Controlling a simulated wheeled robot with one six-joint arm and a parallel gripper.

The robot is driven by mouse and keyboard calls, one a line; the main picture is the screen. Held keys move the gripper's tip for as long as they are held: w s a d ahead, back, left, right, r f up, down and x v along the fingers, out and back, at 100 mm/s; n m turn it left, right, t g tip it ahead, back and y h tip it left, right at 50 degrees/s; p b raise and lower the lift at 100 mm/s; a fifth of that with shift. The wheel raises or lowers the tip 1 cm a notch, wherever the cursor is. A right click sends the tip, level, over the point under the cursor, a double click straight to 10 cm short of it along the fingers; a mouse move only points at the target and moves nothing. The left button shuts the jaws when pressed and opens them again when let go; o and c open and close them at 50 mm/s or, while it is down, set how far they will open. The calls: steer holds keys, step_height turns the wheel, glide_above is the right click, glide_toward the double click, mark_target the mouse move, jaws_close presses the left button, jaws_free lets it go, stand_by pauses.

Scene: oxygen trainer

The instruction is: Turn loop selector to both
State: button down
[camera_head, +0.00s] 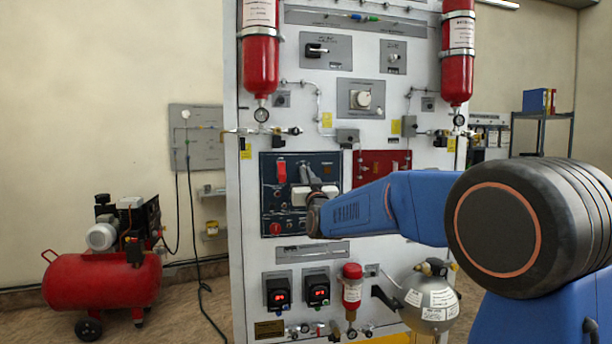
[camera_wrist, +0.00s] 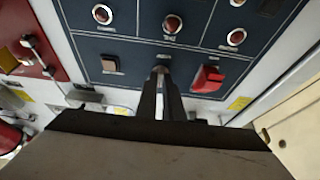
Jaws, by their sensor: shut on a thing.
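The dark blue control panel (camera_head: 268,205) is on the front of the tall white trainer cabinet, and it also fills the top of the wrist view (camera_wrist: 135,52). My gripper (camera_head: 306,172) reaches to its upper middle. In the wrist view my gripper (camera_wrist: 161,72) has its two dark fingers close together on a small knob (camera_wrist: 161,69), seemingly the loop selector. The knob is mostly hidden by the fingers, so its pointing direction and label cannot be read.
A red guarded switch (camera_wrist: 208,79) is close beside the fingers, also in the head view (camera_head: 281,172). A square button (camera_wrist: 109,64) is on the other side. A dark red panel (camera_head: 372,170) adjoins on the right. A red compressor (camera_head: 105,282) stands on the floor at left.

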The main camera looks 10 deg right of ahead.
steer(key=c, duration=1.9)
jaws_free()
steer(key=v, duration=1.7)
steer(key=shift+f, duration=0.15)
steer(key=shift+s, duration=0.1)
steer(key=s+d+f+g, duration=0.2)
steer(key=s+f+g, duration=0.4)
steer(key=s+f, duration=0.4)
steer(key=s+d+f+g, duration=0.2)
steer(key=s+f+g, duration=0.3)
steer(key=s+f, duration=0.5)
steer(key=s+d+f+g, duration=0.3)
steer(key=s+f+g, duration=0.3)
steer(key=s, duration=1.4)
step_height(320, 180, down, 4)
steer(key=shift+s+r+g, duration=0.1)
steer(key=shift+s+g, duration=0.1)
steer(key=shift+g, duration=0.1)
